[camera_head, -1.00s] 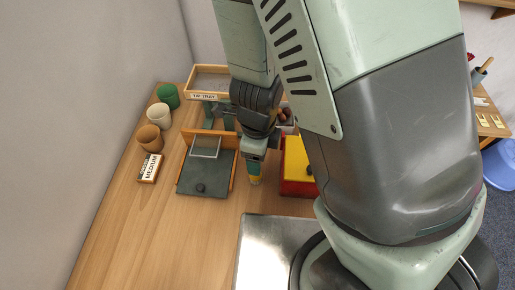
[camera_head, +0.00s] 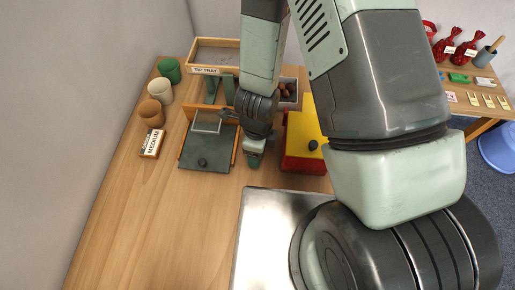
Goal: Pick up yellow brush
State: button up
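No yellow brush can be clearly made out; my arm and gripper may hide it. My gripper (camera_head: 254,161) points down over the table, between the dark grey board and the red box. Its fingers are small and partly hidden by the wrist, so I cannot tell whether they are open, shut or holding something.
A red box with a yellow top (camera_head: 302,158) stands right of the gripper, the dark grey board (camera_head: 206,155) left. Behind are a wooden tray (camera_head: 200,68) and a container of chestnuts (camera_head: 289,92). Cups (camera_head: 159,91) line the left edge; the table's front left is bare.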

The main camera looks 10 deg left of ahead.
jog(key=shift+c, duration=0.5)
jog(key=c, duration=1)
jog(key=shift+c, duration=0.2)
